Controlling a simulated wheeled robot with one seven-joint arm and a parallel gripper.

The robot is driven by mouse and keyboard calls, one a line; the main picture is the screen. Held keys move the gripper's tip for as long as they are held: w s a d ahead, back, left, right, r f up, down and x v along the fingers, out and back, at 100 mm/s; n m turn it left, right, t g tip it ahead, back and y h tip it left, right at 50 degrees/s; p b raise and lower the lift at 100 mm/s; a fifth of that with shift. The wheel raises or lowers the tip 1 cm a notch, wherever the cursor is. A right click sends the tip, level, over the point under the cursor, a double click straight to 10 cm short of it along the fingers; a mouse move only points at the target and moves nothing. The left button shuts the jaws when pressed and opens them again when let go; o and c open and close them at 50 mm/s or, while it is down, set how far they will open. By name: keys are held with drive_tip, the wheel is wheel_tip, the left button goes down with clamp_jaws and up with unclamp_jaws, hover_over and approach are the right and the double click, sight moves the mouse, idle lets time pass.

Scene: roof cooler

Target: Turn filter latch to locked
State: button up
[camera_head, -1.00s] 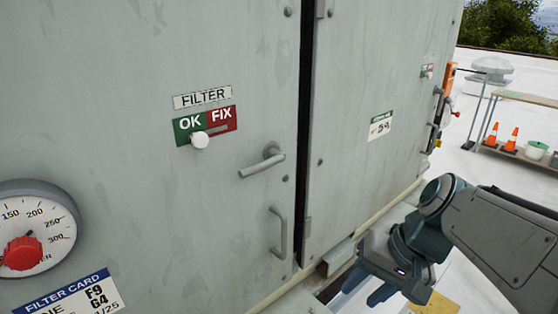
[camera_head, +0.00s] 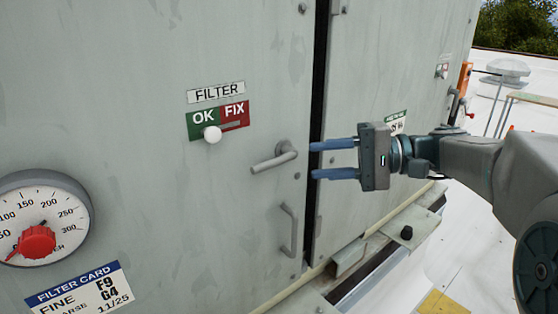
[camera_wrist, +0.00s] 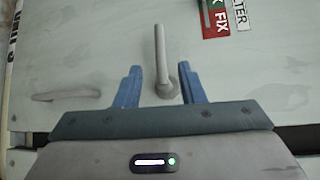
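The filter latch (camera_head: 274,158) is a grey lever handle on the left door panel, below the FILTER label. Its lever points left and slightly down from a round pivot at its right end. My gripper (camera_head: 314,160) is open and empty, just right of the latch, its two blue fingers pointing left toward it. In the wrist view the latch (camera_wrist: 162,50) shows between and beyond the fingertips of my gripper (camera_wrist: 161,82), its pivot close to the right finger. I cannot tell whether a finger touches it.
A green and red OK/FIX slider plate with a white knob (camera_head: 212,134) sits above left, its knob at the OK side. A fixed pull handle (camera_head: 288,230) is below the latch. A gauge with a red knob (camera_head: 37,242) is at the far left.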

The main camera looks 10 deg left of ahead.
sight(276, 164)
drive_tip(key=a, duration=0.2)
drive_tip(key=a+f+p, duration=0.1)
drive_tip(key=a, duration=0.5)
drive_tip(key=shift+s+a+f, duration=0.15)
drive_tip(key=shift+s+a, duration=0.05)
drive_tip(key=shift+s, duration=0.2)
clamp_jaws()
